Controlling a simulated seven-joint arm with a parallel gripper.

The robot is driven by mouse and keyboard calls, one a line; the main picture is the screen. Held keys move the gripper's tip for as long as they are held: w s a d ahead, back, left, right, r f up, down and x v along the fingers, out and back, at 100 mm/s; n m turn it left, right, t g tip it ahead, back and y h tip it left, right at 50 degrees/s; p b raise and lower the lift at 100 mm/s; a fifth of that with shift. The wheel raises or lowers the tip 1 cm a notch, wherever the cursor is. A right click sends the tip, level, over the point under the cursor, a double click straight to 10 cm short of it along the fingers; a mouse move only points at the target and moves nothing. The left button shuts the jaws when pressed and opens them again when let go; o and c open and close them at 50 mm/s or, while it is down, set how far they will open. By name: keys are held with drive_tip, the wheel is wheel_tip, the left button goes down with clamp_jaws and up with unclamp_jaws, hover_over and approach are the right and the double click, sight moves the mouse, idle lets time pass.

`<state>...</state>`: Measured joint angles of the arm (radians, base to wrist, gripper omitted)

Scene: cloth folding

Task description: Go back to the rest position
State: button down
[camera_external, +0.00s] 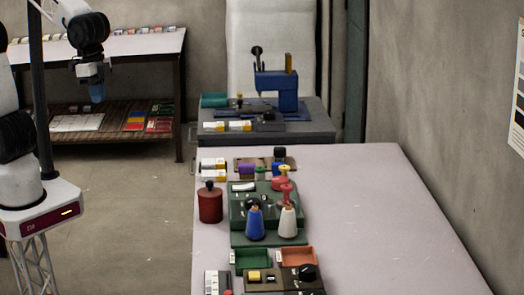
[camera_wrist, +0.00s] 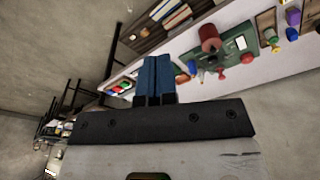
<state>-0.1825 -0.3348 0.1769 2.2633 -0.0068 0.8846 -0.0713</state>
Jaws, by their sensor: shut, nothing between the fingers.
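My gripper (camera_external: 97,92) hangs at the upper left of the external view, fingers down, in the air left of the pink-topped table (camera_external: 360,200). In the wrist view its two blue fingers (camera_wrist: 155,78) are together with nothing between them. My gripper touches nothing that I can see. No cloth shows clearly in either view.
On the table stand a red canister (camera_external: 210,203), a green tray (camera_external: 270,239) with blue and white cones, and small boxes. A blue sewing machine (camera_external: 276,90) stands on a grey table behind. A shelf table (camera_external: 150,46) is behind my gripper. The table's right side is clear.

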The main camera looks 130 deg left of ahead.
drive_tip(key=s+d+m, duration=0.1)
drive_tip(key=s+d, duration=0.3)
drive_tip(key=s, duration=0.4)
drive_tip(key=s+d+m, duration=0.2)
drive_tip(key=s+d, duration=0.3)
drive_tip(key=s, duration=0.4)
drive_tip(key=shift+r+t, duration=0.3)
drive_tip(key=shift+t, duration=0.1)
